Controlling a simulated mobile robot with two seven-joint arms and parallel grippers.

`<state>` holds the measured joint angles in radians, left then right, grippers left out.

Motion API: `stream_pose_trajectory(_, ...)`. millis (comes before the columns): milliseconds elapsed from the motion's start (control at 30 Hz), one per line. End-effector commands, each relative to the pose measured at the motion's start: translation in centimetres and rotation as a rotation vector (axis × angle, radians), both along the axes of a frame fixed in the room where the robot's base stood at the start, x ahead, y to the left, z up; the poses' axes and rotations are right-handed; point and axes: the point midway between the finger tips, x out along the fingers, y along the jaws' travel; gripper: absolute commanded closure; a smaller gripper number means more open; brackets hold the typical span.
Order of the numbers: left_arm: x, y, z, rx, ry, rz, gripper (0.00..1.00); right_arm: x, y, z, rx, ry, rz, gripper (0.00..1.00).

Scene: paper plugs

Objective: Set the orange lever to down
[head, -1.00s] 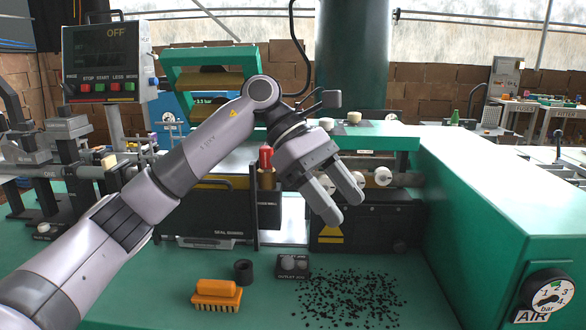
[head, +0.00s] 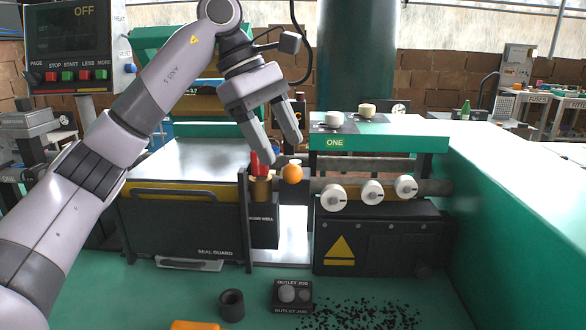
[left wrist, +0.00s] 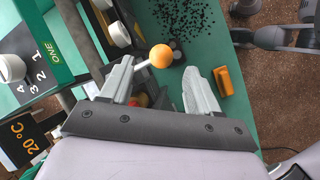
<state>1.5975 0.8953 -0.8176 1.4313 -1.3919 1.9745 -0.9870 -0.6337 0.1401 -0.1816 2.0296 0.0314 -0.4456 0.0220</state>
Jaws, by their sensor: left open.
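The orange lever shows as an orange ball knob (head: 292,174) beside the brass and red fitting, left of the white dials. In the left wrist view its ball (left wrist: 161,56) sits on a short pale rod that runs toward the left finger. My left gripper (head: 281,151) is open and empty, with its fingers pointing down just above the knob. In the left wrist view the ball appears between and slightly beyond the fingertips (left wrist: 160,70). I cannot tell whether a finger touches it. My right gripper is not in view.
A red-topped brass fitting (head: 261,185) stands close to the left finger. Three white dials (head: 372,192) and the green panel marked ONE (head: 345,143) are at the right. A jog box (head: 291,294), a black cup (head: 231,305) and black granules (head: 362,316) lie in front.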

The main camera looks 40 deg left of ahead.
Motion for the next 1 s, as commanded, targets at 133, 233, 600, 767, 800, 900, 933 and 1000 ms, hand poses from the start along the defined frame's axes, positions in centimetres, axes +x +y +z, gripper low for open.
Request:
stream_pose_trajectory(133, 0.3, -0.9, -2.5, 0.003, 0.005, -0.001, 0.39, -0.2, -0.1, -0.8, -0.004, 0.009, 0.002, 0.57)
stream_pose_trajectory(233, 0.6, -1.5, -3.8, 0.002, 0.005, -0.001, 0.39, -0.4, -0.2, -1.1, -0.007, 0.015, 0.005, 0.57)
stream_pose_trajectory(600, 1.0, -2.4, -5.7, 0.0, 0.0, 0.001, 0.39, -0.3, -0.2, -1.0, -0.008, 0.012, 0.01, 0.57)
stream_pose_trajectory(767, 1.0, -2.4, -5.7, 0.0, 0.001, 0.001, 0.45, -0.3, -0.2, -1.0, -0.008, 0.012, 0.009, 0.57)
stream_pose_trajectory(800, 1.0, -2.4, -5.7, 0.0, 0.001, 0.001, 0.58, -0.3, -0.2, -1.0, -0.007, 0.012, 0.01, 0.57)
stream_pose_trajectory(900, 1.0, -2.4, -5.7, 0.0, 0.001, 0.001, 0.91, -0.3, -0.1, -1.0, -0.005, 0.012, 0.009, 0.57)
stream_pose_trajectory(933, 0.9, -2.4, -5.7, 0.0, 0.002, 0.0, 1.0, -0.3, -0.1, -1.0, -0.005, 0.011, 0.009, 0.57)
stream_pose_trajectory(1000, 0.9, -2.4, -5.7, 0.0, 0.002, 0.0, 1.0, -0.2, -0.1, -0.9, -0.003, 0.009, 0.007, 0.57)
